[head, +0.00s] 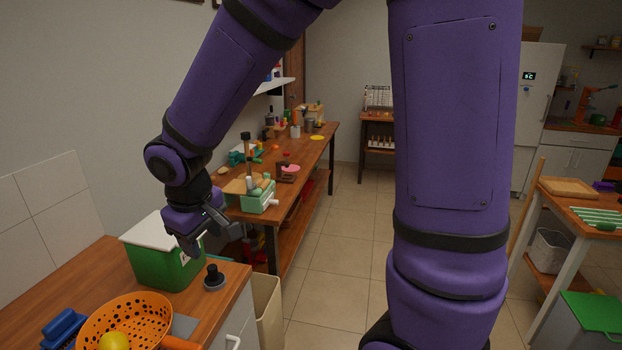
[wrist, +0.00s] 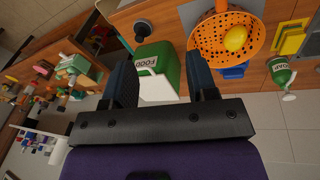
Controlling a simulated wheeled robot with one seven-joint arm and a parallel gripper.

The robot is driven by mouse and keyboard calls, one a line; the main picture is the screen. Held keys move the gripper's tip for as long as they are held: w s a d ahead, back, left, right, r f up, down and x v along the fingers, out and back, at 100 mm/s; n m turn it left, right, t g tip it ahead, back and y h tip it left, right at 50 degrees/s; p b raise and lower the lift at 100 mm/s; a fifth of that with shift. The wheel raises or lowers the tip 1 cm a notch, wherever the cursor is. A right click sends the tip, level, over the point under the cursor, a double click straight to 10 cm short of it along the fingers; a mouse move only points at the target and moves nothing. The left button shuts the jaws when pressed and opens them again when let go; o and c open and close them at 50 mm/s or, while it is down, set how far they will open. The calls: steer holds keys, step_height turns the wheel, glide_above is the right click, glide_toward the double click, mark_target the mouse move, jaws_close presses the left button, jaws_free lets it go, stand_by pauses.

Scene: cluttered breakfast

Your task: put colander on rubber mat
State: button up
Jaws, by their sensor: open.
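The orange colander (head: 140,308) with round holes sits on the wooden counter at the lower left in the head view, with a yellow round object (head: 115,341) inside. It also shows at the upper right in the wrist view (wrist: 208,42). A flat grey patch (head: 184,325) shows beside the colander, partly hidden by it; I cannot tell whether it is the rubber mat. My gripper (head: 206,238) is open and empty, above and in front of a green box, behind the colander and apart from it. Its two fingers (wrist: 163,80) show in the wrist view.
The green food box (head: 163,262) with a white lid stands close to my gripper. A dark round-knobbed object (head: 213,279) stands by the counter's right edge. A blue item (head: 64,328) lies left of the colander. A green soap bottle (wrist: 280,72) shows in the wrist view.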

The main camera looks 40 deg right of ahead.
steer(key=s+d+r+m+t, duration=0.1)
steer(key=s+d+r+m, duration=0.1)
steer(key=s+d+r, duration=0.3)
steer(key=s+d+r+m+t+y, duration=0.1)
steer(key=s+d+r+m+t, duration=0.1)
steer(key=s+d+r, duration=0.3)
steer(key=s+r, duration=0.4)
steer(key=s, duration=0.4)
steer(key=shift+d+r, duration=0.25)
steer(key=shift+d, duration=0.1)
